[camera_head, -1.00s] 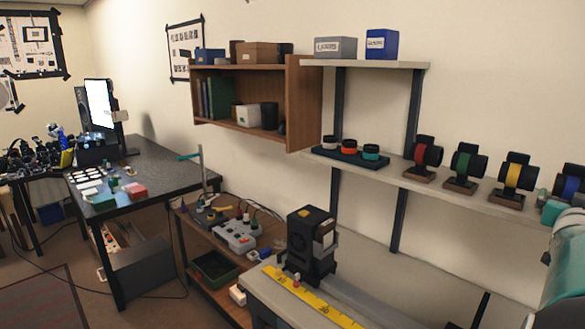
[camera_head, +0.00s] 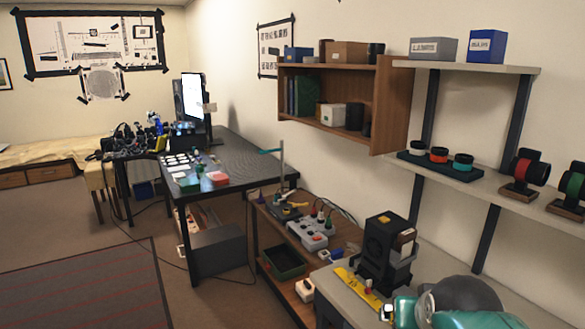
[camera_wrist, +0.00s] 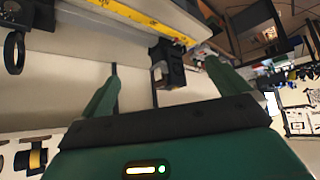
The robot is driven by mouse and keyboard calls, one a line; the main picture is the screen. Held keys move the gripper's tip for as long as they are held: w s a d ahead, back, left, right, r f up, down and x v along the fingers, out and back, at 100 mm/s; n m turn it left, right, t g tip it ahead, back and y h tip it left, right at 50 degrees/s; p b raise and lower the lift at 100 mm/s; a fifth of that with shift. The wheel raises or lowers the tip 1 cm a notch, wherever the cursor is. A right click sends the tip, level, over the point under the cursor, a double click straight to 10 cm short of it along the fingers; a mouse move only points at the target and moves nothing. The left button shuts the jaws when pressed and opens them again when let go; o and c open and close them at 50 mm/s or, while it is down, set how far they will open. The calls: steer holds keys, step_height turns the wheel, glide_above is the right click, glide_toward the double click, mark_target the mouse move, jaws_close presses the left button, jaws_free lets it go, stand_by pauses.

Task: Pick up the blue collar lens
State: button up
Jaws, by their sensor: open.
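The blue collar lens is not visible in the current head or wrist view. In the head view, a red collar lens (camera_head: 529,171) stands on a wooden stand on the lower wall shelf, and a green collar lens (camera_head: 573,184) is at the right edge, partly cut off. In the wrist view, a yellow collar lens (camera_wrist: 36,158) shows at the lower left. My gripper (camera_wrist: 162,68) is open in the wrist view, its two green fingers wide apart with nothing held between them.
The lower shelf (camera_head: 488,190) also bears a dark tray (camera_head: 441,168) with several ringed pieces. Below, a black device (camera_head: 386,250) stands on a bench with a yellow ruler (camera_head: 357,287). A black desk (camera_head: 240,160) stands left. Open floor (camera_head: 60,230) lies at the left.

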steer(key=s+a+f+n+g+y, duration=0.2)
steer(key=s+a, duration=0.5)
steer(key=s, duration=0.1)
steer(key=shift+s+a+f+n, duration=0.3)
steer(key=shift+s+n, duration=0.1)
